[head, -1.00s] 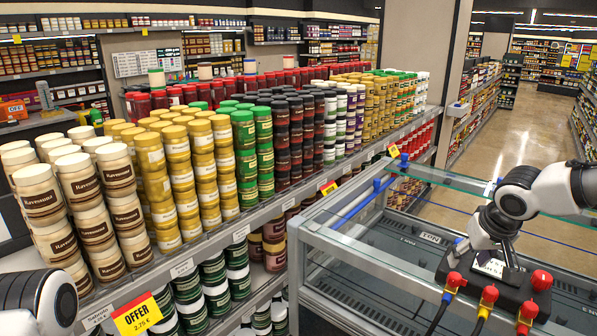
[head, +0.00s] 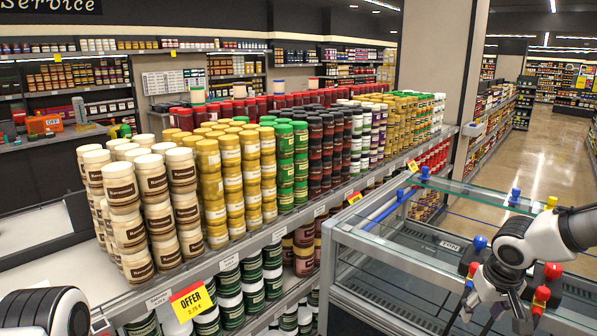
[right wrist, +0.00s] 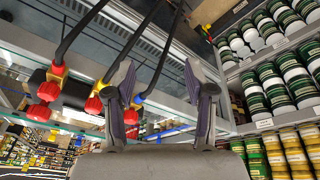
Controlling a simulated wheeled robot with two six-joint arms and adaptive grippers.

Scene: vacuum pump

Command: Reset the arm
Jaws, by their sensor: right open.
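A black pump box (head: 548,285) with red, yellow and blue fittings sits on the glass-topped case at right in the head view. Its fittings (right wrist: 48,88) and dark hoses show at left in the right wrist view. My right gripper (head: 488,318) is in front of the box in the head view and hides part of it. In the right wrist view its two fingers (right wrist: 160,100) stand apart with nothing between them. My left gripper is not in view; only my left arm link shows at bottom left.
The case's glass and metal rim (head: 400,255) runs beside the gripper. An open aisle floor (head: 530,160) lies behind the case.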

